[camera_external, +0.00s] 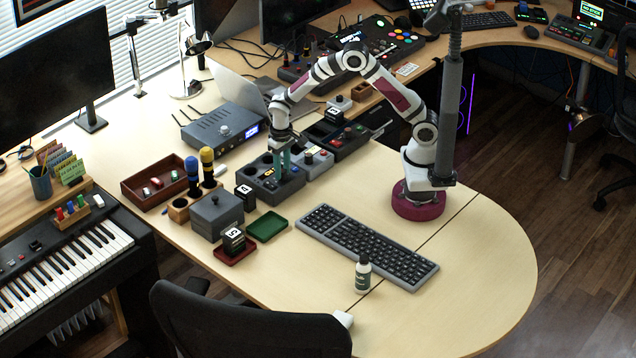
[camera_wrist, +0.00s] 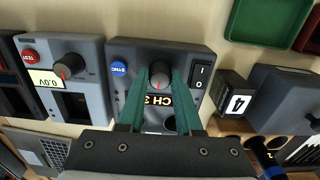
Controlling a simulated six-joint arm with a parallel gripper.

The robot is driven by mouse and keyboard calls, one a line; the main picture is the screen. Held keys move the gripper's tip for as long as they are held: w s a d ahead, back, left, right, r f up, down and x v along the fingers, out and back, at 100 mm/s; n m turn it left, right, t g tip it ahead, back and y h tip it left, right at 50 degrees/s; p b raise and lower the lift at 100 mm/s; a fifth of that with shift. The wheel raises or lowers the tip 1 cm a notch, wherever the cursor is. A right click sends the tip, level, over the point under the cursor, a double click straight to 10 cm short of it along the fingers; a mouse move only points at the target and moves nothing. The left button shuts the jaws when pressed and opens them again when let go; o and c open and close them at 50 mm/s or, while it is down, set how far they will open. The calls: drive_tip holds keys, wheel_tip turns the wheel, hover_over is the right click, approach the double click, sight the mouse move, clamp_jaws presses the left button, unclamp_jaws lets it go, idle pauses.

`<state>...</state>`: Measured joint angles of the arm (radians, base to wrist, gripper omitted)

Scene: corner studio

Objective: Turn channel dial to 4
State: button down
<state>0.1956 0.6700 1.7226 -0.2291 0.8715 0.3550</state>
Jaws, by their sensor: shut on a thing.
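The channel dial (camera_wrist: 160,78) is a grey knob with a reddish pointer mark on a dark grey box (camera_wrist: 188,50). In the wrist view its label (camera_wrist: 159,100) reads CH 3, seen upside down or partly covered. My gripper (camera_wrist: 160,80) has teal fingers, one on each side of the knob, shut on it. In the external view my gripper (camera_external: 281,168) reaches down onto the same box (camera_external: 262,188); the knob is hidden there by the fingers.
The box also has a blue SYNC button (camera_wrist: 119,68) and a rocker switch (camera_wrist: 201,76). A neighbouring box with a 0.0V display (camera_wrist: 45,80) stands close on the left. A block marked 4 (camera_wrist: 236,102) stands on the right. A green tray (camera_external: 267,226) and keyboard (camera_external: 367,246) lie nearby.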

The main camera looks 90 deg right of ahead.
sight(283, 171)
drive_tip(key=m, duration=0.6)
drive_tip(key=shift+m, duration=0.4)
idle(0.4)
drive_tip(key=c, duration=0.6)
unclamp_jaws()
wheel_tip(283, 171, up, 16)
drive_tip(key=shift+f, duration=0.1)
drive_tip(key=shift+s, duration=0.1)
